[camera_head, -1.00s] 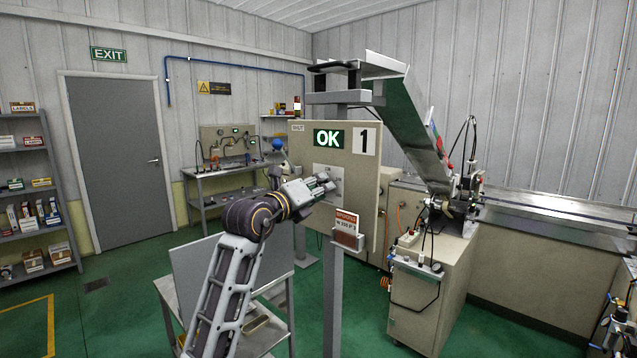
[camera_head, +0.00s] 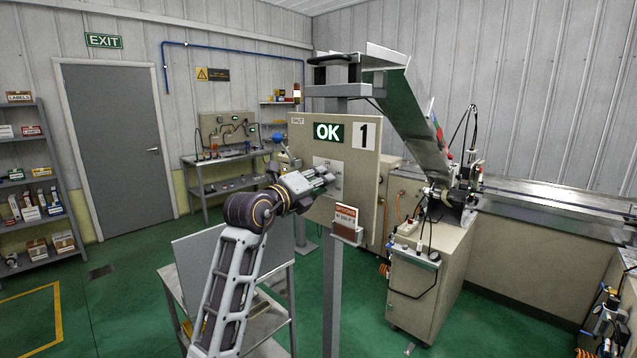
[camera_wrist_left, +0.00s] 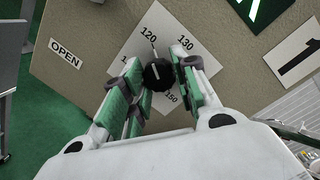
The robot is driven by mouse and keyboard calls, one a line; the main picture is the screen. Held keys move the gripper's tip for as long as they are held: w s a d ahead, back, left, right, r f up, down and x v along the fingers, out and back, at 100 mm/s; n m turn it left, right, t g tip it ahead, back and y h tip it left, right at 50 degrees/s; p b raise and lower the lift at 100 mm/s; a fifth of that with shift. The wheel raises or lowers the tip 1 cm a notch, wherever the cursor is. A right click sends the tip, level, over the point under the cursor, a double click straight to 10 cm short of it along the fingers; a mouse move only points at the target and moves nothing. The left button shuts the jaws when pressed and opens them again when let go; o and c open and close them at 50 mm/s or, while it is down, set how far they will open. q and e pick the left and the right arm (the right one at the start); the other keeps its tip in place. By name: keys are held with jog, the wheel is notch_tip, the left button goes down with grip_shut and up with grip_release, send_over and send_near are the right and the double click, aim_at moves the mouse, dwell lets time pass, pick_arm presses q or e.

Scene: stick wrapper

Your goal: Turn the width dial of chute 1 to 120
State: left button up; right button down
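The panel of chute 1 (camera_head: 300,150) stands at the middle of the head view, with a green OK display (camera_head: 328,133) and a 1 sign (camera_head: 365,136). Its white scale plate (camera_head: 322,163) is partly behind my left gripper (camera_head: 326,178). In the left wrist view the black width dial (camera_wrist_left: 157,75) sits on the scale plate (camera_wrist_left: 168,33). Its white mark points roughly up towards the 120 label. My left gripper (camera_wrist_left: 157,80) is open, with green-padded fingers on either side of the dial. I cannot tell whether they touch it. My right gripper is not in view.
An orange-topped card holder (camera_head: 346,225) on a post stands just right of and below the gripper. A small metal table (camera_head: 270,325) is beside my left arm. The inclined chute (camera_head: 415,125) and the conveyor (camera_head: 560,200) are at right. Green floor is open at left.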

pick_arm(q)
jog(key=o, duration=0.4)
jog(key=shift+o, duration=0.2)
jog(key=v, duration=1.2)
dwell(0.4)
dwell(0.4)
